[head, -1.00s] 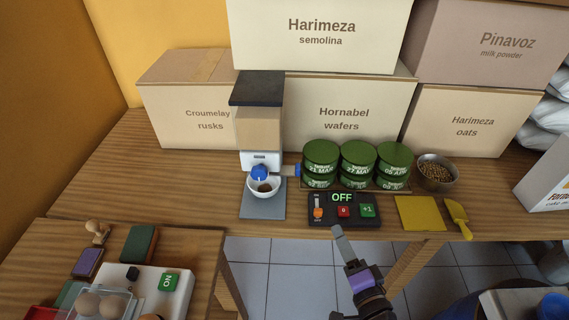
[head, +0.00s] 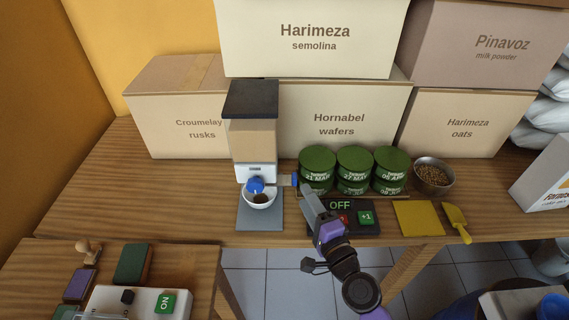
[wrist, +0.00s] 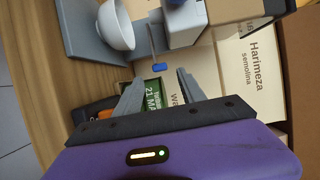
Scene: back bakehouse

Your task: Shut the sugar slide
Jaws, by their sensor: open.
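The sugar dispenser (head: 253,140) stands on the bench, with a dark lid, a tan hopper and a white lower body. Its slide (head: 285,179) sticks out from the right side as a grey bar, ending in a blue tip (head: 295,179). In the wrist view the blue tip (wrist: 159,67) lies just ahead of my fingers, between their lines. My gripper (head: 303,188) is right of the slide; in the wrist view its jaws (wrist: 159,80) are open and empty. A white bowl (head: 259,198) with some brown contents sits under the spout, on a grey base (head: 259,222).
Green tins (head: 354,163) are stacked close behind my gripper. A control panel (head: 368,229) reading OFF lies under my arm, partly hidden. A yellow mat (head: 418,218), a yellow scoop (head: 457,222) and a metal bowl (head: 433,176) are to the right. Large boxes (head: 345,120) line the back.

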